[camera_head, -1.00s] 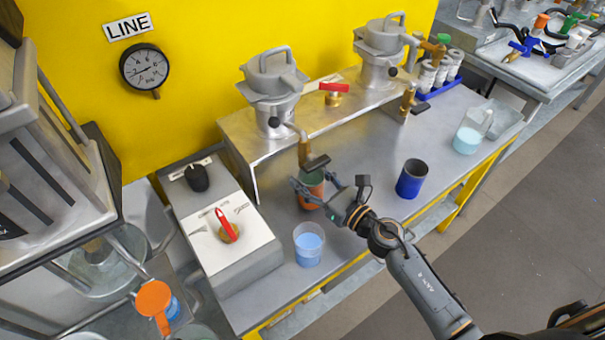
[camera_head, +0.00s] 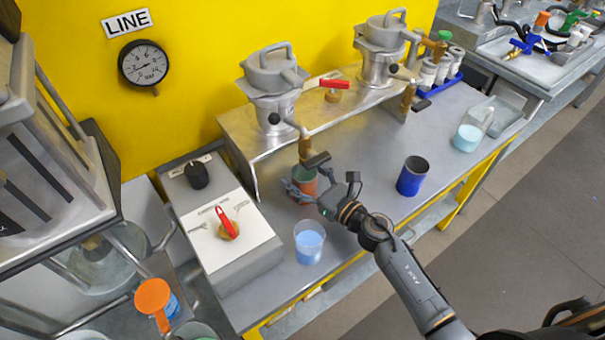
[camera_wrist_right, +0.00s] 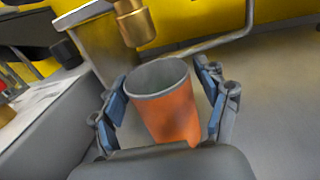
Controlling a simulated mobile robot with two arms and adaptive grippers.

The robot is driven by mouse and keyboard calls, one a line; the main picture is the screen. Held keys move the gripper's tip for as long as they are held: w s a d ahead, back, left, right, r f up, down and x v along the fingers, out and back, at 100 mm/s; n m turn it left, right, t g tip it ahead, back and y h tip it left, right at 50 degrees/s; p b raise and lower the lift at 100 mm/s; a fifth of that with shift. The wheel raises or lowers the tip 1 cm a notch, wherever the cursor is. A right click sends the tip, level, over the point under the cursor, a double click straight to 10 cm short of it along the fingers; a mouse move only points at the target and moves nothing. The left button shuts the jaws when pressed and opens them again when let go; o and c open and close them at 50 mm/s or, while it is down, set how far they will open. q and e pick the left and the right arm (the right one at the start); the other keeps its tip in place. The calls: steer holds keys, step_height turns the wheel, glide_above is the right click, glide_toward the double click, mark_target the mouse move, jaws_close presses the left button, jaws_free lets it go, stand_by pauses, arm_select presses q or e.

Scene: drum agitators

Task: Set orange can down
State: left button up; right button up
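The orange can (camera_head: 304,174) is below the brass spout of the left drum, near the bench's middle. My right gripper (camera_head: 301,188) reaches around it from the front. In the right wrist view the orange can (camera_wrist_right: 168,108) leans slightly between the two blue-padded fingers of my right gripper (camera_wrist_right: 161,75). Narrow gaps show beside the can, so the fingers look open around it. The can's base is largely hidden, so I cannot tell for sure that it rests on the bench. My left gripper is not in view.
The brass spout (camera_head: 305,147) hangs close above the can. A beaker of blue liquid (camera_head: 309,243) stands in front, and a blue can (camera_head: 412,176) to the right. A control box with a red knob (camera_head: 227,228) is left. Bare bench lies between the cans.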

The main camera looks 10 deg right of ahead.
steer(key=shift+r, duration=0.2)
steer(key=shift+s+d+f, duration=0.15)
steer(key=shift+s, duration=0.05)
steer(key=b+v, duration=0.3)
steer(key=v, duration=0.7)
steer(key=shift+s+d, duration=0.15)
steer(key=shift+s, duration=0.2)
steer(key=shift+s+d, duration=0.2)
steer(key=shift+s, duration=0.15)
